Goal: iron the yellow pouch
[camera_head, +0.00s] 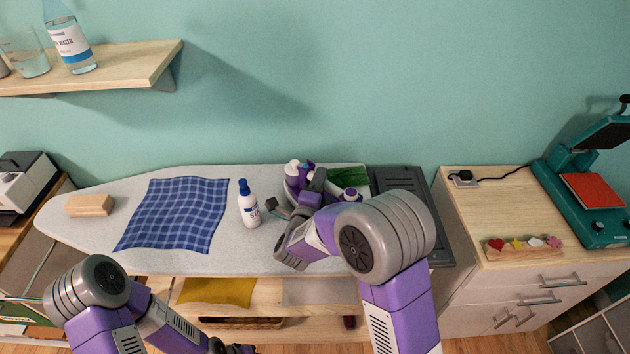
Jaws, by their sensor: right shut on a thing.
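A yellow cloth piece (218,291), which may be the pouch, lies flat on the shelf under the ironing board (120,250). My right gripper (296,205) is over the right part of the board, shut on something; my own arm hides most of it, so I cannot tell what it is. No iron shows clearly. A dark grey rest plate (402,180) is at the board's right end, partly behind my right arm. My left gripper (232,348) is low at the bottom edge, cut off by the frame, and its jaws cannot be made out.
A blue checked cloth (178,213) lies on the board, with a tan block (89,205) to its left. A white spray bottle (249,205) stands between cloth and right gripper. Several bottles fill a container (348,175) behind the gripper. A wooden cabinet (480,215) stands right.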

